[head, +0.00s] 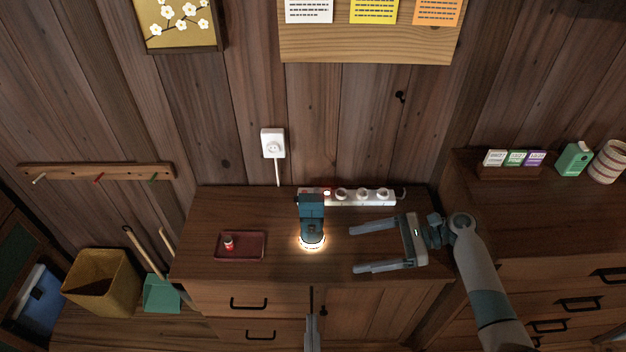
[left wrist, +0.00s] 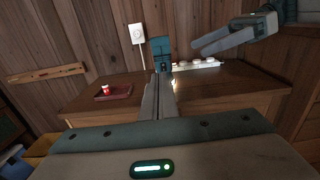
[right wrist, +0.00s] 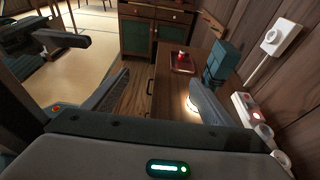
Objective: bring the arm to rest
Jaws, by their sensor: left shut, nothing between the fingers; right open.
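My right gripper (head: 353,249) is open and empty above the right part of the wooden cabinet top (head: 270,205), its two fingers pointing left towards a teal lamp (head: 312,212). In the right wrist view, its fingers (right wrist: 160,80) are spread wide, with the lamp (right wrist: 222,62) beyond them. My left gripper (head: 312,330) is shut and empty in front of the cabinet's drawers, below the lamp in the head view. In the left wrist view, its closed fingers (left wrist: 160,95) point towards the cabinet and cover part of the lamp (left wrist: 160,50).
The lamp glows at its base. A white power strip (head: 362,195) lies behind it. A dark red tray (head: 256,248) with a small red-and-white item stands left. A yellow bin (head: 100,285) and green dustpan (head: 161,295) are at the far left. A second cabinet (head: 540,220) stands right.

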